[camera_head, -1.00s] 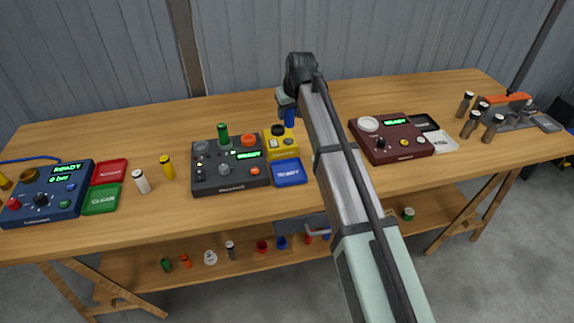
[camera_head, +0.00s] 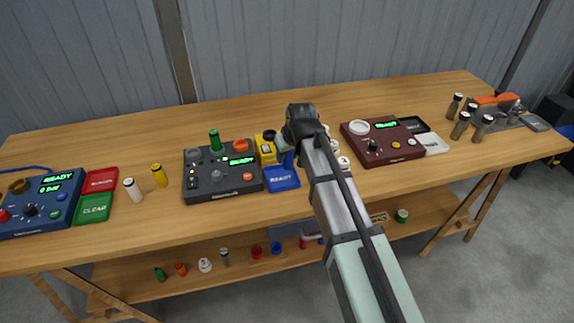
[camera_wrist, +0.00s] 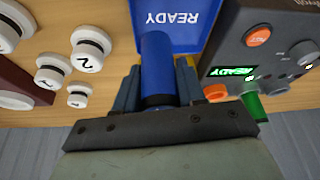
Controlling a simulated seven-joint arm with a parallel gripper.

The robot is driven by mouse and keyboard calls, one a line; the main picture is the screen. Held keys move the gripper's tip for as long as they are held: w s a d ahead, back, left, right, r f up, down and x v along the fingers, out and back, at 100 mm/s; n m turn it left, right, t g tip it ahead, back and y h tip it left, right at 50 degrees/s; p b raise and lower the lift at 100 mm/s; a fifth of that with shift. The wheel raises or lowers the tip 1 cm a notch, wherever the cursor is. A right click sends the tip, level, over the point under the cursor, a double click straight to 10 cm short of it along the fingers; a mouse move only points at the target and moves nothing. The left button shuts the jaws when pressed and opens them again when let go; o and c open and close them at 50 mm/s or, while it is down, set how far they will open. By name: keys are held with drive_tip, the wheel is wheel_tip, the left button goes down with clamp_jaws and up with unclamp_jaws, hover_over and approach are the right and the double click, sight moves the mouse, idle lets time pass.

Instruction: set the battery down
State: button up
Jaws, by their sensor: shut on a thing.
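My gripper (camera_wrist: 158,88) is shut on a blue battery (camera_wrist: 156,55), a cylinder with a darker band. In the head view the blue battery (camera_head: 289,160) looks upright under my gripper (camera_head: 286,147), over the back right part of the blue READY tray (camera_head: 281,181). The blue READY tray (camera_wrist: 205,40) also shows beyond the battery in the wrist view. The battery's lower end is partly hidden, and I cannot tell whether it touches the tray. A yellow unit (camera_head: 265,147) with a black knob stands just behind the tray, partly hidden by my arm.
A dark grey console (camera_head: 222,186) with a green cylinder (camera_head: 215,141) stands left of the tray. A maroon console (camera_head: 382,150) is to the right. The wooden table (camera_head: 330,98) is clear at the back.

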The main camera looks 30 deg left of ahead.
sight(287, 165)
drive_tip(key=shift+f, duration=2.15)
drive_tip(key=shift+f, duration=0.2)
drive_tip(key=o, duration=1.1)
drive_tip(key=v, duration=1.2)
drive_tip(key=shift+d+r, duration=0.1)
drive_tip(key=shift+r, duration=0.05)
